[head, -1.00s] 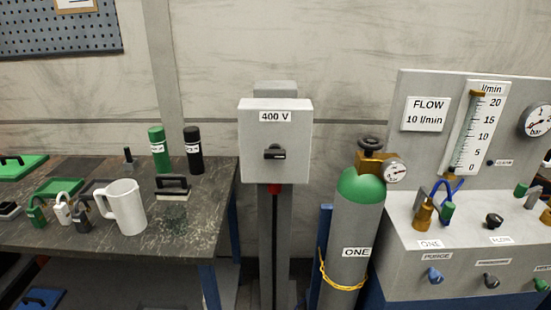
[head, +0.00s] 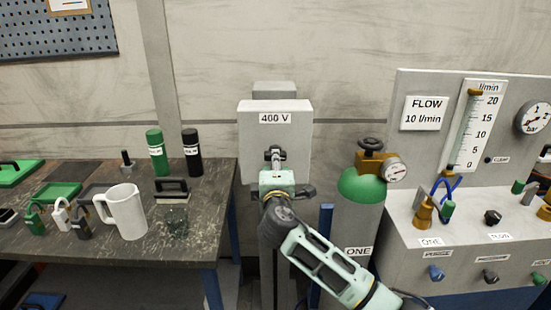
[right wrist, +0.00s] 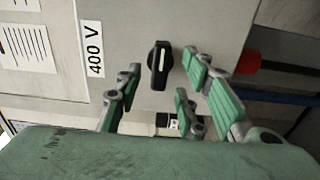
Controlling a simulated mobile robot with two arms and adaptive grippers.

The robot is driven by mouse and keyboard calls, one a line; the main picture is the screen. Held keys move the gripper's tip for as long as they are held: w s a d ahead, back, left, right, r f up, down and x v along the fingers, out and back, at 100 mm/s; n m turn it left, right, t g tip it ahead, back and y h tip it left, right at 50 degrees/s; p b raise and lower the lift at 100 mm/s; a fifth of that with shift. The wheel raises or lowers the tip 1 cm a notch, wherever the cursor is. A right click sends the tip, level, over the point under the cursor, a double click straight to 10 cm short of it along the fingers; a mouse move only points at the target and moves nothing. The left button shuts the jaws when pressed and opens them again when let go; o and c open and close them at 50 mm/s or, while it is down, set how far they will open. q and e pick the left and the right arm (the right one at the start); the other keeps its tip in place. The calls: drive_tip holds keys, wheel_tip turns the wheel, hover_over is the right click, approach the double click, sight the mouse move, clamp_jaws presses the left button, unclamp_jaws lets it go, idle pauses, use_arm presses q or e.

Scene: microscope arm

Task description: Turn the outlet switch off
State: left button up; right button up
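The outlet switch is a black rotary knob (right wrist: 160,65) on the front of a grey box (head: 300,135) labelled 400 V. In the right wrist view the knob lies along the direction of the label's text, crosswise on the box. My right gripper (head: 273,157) is in front of the box and hides most of the knob in the head view. In the right wrist view its green-padded fingers (right wrist: 160,82) are spread, with the knob between and just beyond their tips. No finger visibly touches the knob. My left gripper is not in view.
A green-topped gas cylinder (head: 362,188) with a gauge stands close right of the box, near my right arm. A flow panel (head: 430,82) stands further right. A workbench (head: 190,235) with a white mug (head: 126,212), padlocks and bottles is at left.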

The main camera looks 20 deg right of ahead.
drive_tip(key=shift+x, duration=1.7)
clamp_jaws()
